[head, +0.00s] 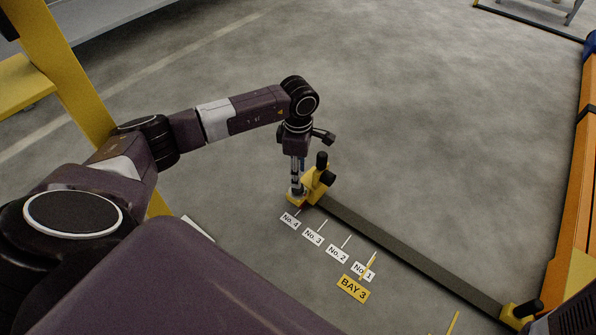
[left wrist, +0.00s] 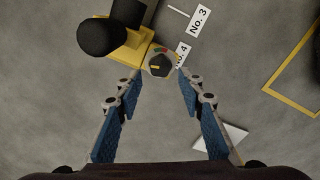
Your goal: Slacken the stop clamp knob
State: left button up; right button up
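The yellow stop clamp (head: 316,186) sits at the left end of a dark rail (head: 410,248), near the No. 4 tag. In the left wrist view its yellow body (left wrist: 125,50) carries large black parts and a small round black knob (left wrist: 160,66) with a yellow pointer bar. A small red and green mark shows beside the knob. My left gripper (head: 297,190) points down over the clamp's near side. In the wrist view its blue-padded fingers are apart, with the tips on either side of the knob; contact cannot be told. My right gripper is not in view.
White tags run along the rail from No. 4 (head: 290,221) to No. 1 (head: 363,272), with a yellow BAY 3 plate (head: 353,289). Another yellow block (head: 518,316) stands at the rail's right end. An orange structure (head: 572,180) borders the right. The grey floor beyond is clear.

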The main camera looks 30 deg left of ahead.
pick_arm(q)
notch_tip(320, 180, up, 6)
jog(key=shift+r, duration=0.25)
dwell(0.5)
